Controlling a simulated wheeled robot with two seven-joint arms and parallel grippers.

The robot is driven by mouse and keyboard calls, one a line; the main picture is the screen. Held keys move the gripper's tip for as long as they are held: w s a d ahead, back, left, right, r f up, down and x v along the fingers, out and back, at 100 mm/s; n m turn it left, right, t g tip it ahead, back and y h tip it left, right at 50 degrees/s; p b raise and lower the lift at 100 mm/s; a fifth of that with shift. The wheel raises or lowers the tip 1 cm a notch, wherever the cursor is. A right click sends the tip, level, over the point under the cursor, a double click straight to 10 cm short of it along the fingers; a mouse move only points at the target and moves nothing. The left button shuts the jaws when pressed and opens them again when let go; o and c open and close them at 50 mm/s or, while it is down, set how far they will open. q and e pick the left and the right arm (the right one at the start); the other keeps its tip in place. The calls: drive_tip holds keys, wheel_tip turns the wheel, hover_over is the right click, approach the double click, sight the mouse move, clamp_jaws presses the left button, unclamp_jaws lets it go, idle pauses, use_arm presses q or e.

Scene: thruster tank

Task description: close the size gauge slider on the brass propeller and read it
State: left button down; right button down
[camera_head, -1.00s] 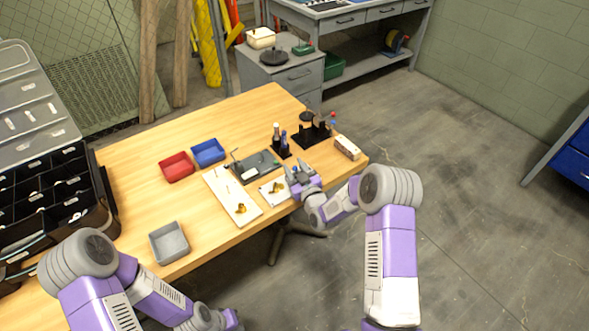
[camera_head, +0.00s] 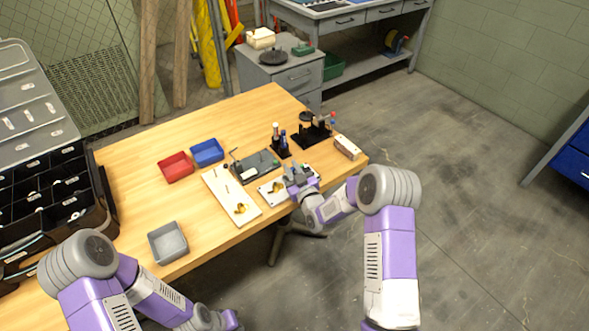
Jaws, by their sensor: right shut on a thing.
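The size gauge is a small white plate (camera_head: 267,189) near the table's front right edge. A brass propeller (camera_head: 279,187) lies on it. My right gripper (camera_head: 292,175) is over the plate's right end, just right of the propeller. It is shut on what appears to be the gauge slider, which its fingers mostly hide. Whether the slider touches the propeller is too small to tell, and no reading is legible.
A long white board (camera_head: 221,191) with a brass part (camera_head: 240,209) lies left of the gauge. Behind are a dark grey tool plate (camera_head: 256,166) and a black stand with bottles (camera_head: 281,150). Red (camera_head: 176,167), blue (camera_head: 207,152) and grey (camera_head: 167,242) trays stand left. A small box (camera_head: 346,147) is at right.

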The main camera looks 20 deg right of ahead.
drive_tip(key=shift+s+a+f, duration=0.1)
drive_tip(key=shift+s+a, duration=0.15)
drive_tip(key=shift+a, duration=0.3)
drive_tip(key=c, duration=1.1)
unclamp_jaws()
drive_tip(key=shift+d, duration=0.1)
drive_tip(key=shift+o, duration=0.2)
drive_tip(key=shift+s+d+p, duration=0.15)
drive_tip(key=shift+s+d, duration=0.05)
drive_tip(key=shift+s, duration=1.05)
drive_tip(key=shift+s+d+p, duration=0.15)
drive_tip(key=shift+s+p, duration=0.05)
drive_tip(key=shift+s, duration=1)
drive_tip(key=shift+s+d+p, duration=0.15)
drive_tip(key=shift+s+d, duration=0.05)
drive_tip(key=shift+s, duration=1.05)
